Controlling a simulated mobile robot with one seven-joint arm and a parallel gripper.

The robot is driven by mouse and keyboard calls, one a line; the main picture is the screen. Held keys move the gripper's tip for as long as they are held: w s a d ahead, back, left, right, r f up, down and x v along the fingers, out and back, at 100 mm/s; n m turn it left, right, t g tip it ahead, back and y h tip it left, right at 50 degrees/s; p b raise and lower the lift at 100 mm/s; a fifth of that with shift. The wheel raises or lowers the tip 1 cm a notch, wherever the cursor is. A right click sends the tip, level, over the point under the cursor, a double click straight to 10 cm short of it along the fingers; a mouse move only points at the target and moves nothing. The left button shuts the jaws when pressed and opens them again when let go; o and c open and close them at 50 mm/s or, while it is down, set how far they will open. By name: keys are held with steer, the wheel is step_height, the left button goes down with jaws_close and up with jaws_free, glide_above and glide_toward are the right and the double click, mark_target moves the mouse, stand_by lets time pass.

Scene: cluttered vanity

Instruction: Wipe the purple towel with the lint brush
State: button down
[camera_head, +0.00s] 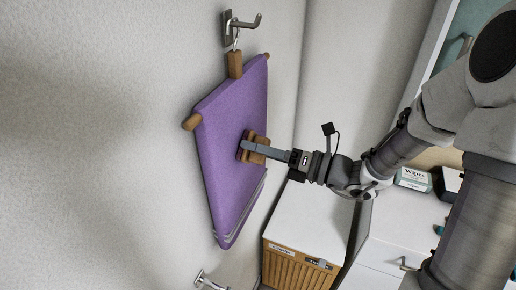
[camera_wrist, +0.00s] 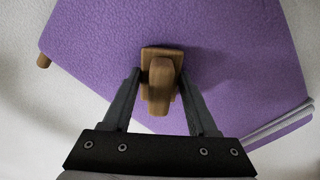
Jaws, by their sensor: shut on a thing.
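The purple towel (camera_head: 228,135) hangs on a wooden hanger (camera_head: 235,65) from a metal wall hook (camera_head: 241,24). It fills much of the wrist view (camera_wrist: 210,35). The wooden lint brush (camera_head: 248,152) is against the middle right part of the towel, and in the wrist view its block and handle (camera_wrist: 160,85) show between my fingers. My gripper (camera_head: 254,148) is shut on the lint brush, with fingers on both sides of the handle (camera_wrist: 160,92). The brush's face toward the towel is hidden, so firm contact cannot be told.
A white-topped wooden hamper (camera_head: 300,225) stands below right of the towel. A wipes box (camera_head: 413,179) sits on a white cabinet (camera_head: 400,220) at the right. A second metal hook (camera_head: 208,281) is low on the wall. The wall left of the towel is bare.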

steer(key=shift+w+d, duration=1.05)
steer(key=shift+w, duration=1.9)
steer(key=shift+s+a, duration=0.4)
steer(key=shift+s, duration=0.65)
steer(key=shift+s+a, duration=0.35)
steer(key=shift+s, duration=0.75)
steer(key=shift+s+a, duration=0.4)
steer(key=shift+s, duration=0.65)
steer(key=shift+w+d, duration=1.15)
steer(key=shift+w, duration=2.05)
steer(key=shift+s+a, duration=0.4)
steer(key=shift+s, duration=0.65)
steer(key=shift+s+a, duration=0.4)
steer(key=shift+s, duration=0.7)
steer(key=shift+s+a, duration=0.4)
steer(key=shift+s, duration=0.65)
steer(key=shift+v, duration=2.55)
steer(key=shift+d, duration=0.1)
steer(key=shift+v, duration=1.35)
